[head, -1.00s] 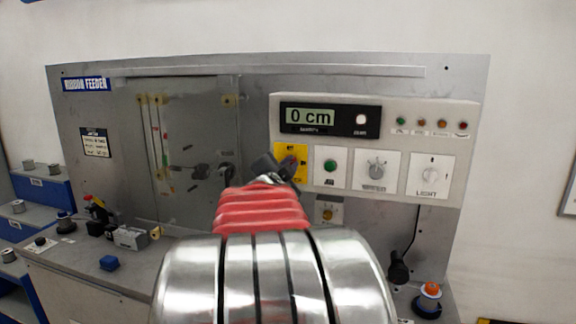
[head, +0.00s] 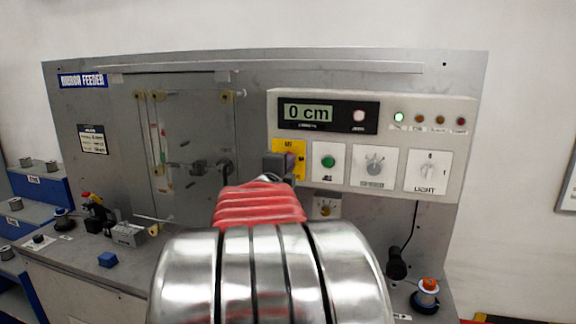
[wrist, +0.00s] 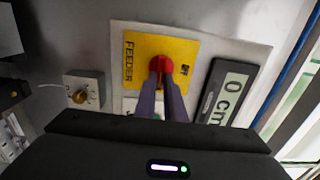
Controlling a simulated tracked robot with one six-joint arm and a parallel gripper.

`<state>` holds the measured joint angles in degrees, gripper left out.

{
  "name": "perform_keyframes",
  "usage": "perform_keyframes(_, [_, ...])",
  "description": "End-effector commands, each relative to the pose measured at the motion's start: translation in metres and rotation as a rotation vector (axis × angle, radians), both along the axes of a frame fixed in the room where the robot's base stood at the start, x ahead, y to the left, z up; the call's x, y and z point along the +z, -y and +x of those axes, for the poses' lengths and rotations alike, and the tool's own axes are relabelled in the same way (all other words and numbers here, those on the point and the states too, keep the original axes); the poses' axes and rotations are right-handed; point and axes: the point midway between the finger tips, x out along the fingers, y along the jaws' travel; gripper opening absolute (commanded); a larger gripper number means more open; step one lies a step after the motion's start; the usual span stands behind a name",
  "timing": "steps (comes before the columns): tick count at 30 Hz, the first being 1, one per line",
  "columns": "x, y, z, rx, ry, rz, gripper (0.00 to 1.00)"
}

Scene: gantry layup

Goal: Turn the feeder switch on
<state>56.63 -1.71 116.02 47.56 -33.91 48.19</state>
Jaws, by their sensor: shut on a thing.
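The feeder switch is a red knob (wrist: 160,63) on a yellow plate (wrist: 183,48) in the wrist view. The plate (head: 289,146) also shows in the head view, at the left of the control panel. My gripper (head: 286,163) is at the plate, and its fingers hide most of the knob there. In the wrist view my gripper (wrist: 163,76) has its two fingers closed on the knob from either side. The leftmost indicator light (head: 399,117) glows green.
The display (head: 307,113) reads 0 cm. A green button (head: 328,162), a grey dial (head: 374,164) and a LIGHT knob (head: 429,172) sit to the right. A small box with a yellowish knob (head: 326,209) is below.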

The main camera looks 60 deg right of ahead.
Motion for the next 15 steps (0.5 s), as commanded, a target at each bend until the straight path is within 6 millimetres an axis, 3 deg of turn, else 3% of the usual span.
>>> perform_keyframes(11, [-0.0024,0.002,-0.0044,-0.01,0.01,0.005,0.0])
perform_keyframes(12, [-0.0024,0.002,-0.0045,-0.01,0.01,0.005,0.1])
perform_keyframes(15, [-0.0024,0.0017,-0.0039,-0.009,0.009,0.005,0.17])
